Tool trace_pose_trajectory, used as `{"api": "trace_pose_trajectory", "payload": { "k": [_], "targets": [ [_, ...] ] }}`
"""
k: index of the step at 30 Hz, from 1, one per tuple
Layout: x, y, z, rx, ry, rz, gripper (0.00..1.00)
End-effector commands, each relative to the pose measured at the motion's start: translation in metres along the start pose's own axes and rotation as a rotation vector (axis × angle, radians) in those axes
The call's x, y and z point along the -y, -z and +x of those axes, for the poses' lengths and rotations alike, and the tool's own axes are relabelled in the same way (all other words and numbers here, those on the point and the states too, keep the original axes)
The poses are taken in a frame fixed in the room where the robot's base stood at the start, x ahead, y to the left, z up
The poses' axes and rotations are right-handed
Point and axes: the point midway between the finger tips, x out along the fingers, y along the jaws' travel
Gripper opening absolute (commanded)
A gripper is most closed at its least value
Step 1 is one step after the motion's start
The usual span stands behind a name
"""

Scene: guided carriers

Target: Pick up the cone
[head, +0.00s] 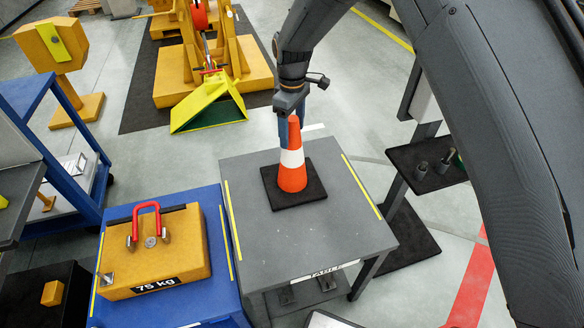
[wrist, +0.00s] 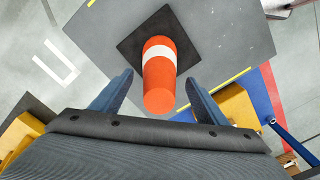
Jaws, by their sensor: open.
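An orange cone (head: 292,172) with a white band and a black square base stands upright on a grey table (head: 245,220). My gripper (head: 291,130) is above it, pointing down, with its blue fingers level with the cone's top. In the wrist view, the cone (wrist: 160,75) lies between the two spread fingers of my gripper (wrist: 160,92). There is a gap on each side, and the gripper is open and empty.
A yellow 75 kg block (head: 180,255) with a red handle sits on a blue stand left of the table. A blue shelf (head: 60,130) stands at the far left, and a yellow frame (head: 215,60) behind. The tabletop around the cone is clear.

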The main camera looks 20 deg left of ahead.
Motion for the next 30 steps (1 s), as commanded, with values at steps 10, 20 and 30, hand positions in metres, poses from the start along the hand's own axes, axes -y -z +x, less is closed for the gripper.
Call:
{"api": "trace_pose_trajectory", "payload": {
  "k": [10, 20, 30],
  "targets": [
    [-0.001, -0.001, 0.016, -0.001, -0.001, 0.002, 0.68],
    [-0.001, -0.001, 0.016, 0.0, 0.0, 0.002, 0.24],
    [-0.002, 0.0, 0.015, -0.002, -0.002, 0.002, 0.0]
  ]
}}
